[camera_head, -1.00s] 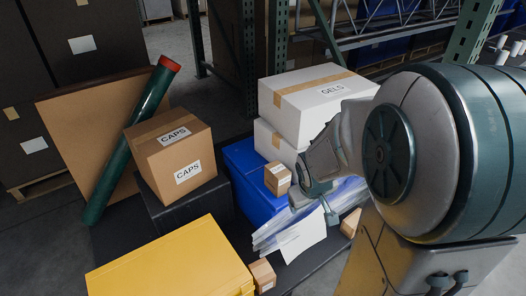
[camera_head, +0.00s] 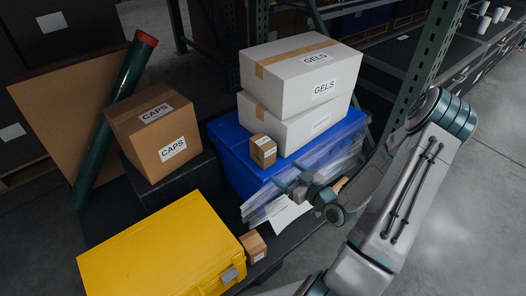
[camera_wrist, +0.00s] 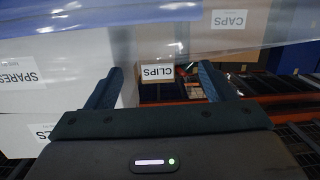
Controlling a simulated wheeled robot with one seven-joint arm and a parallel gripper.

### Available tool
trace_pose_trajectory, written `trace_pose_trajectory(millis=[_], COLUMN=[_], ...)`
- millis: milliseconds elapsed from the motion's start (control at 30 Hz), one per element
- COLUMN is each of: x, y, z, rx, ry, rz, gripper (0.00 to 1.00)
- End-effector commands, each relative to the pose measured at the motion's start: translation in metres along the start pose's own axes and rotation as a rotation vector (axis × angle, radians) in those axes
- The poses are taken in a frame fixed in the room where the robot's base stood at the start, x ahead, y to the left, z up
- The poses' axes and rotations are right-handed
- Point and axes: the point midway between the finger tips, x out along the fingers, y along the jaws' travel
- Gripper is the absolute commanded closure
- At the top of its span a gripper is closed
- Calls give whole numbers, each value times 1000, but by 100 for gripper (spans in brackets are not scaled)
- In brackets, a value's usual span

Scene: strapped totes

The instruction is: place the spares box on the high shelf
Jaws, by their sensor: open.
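My gripper (camera_head: 290,188) is open, in front of the blue tote and beside clear plastic wrap. In the wrist view, its two fingers (camera_wrist: 160,73) stand apart with nothing gripped between them. A white box with a SPARES label (camera_wrist: 18,78) is at the left edge of the wrist view, left of the fingers, partly cut off. I cannot make out a SPARES label in the head view. A box with an upside-down CLIPS label (camera_wrist: 164,90) shows beyond and between the fingers. I cannot pick out the high shelf for certain.
Two white GELS boxes (camera_head: 300,75) are stacked on a blue tote (camera_head: 228,160), with a small brown box (camera_head: 263,151) beside them. A brown CAPS box (camera_head: 140,150), dark green tube (camera_head: 110,110) and yellow case (camera_head: 160,245) stand left. Open floor (camera_head: 480,190) lies right.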

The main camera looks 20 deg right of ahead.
Motion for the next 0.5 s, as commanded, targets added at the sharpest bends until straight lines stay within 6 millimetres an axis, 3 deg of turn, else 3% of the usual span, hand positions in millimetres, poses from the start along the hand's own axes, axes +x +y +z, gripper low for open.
trace_pose_trajectory(millis=[233, 500], x=[-3, 46], y=[2, 3], z=[-10, -15], rx=[35, 33], ry=[137, 139], rz=[24, 22], gripper=[24, 24])
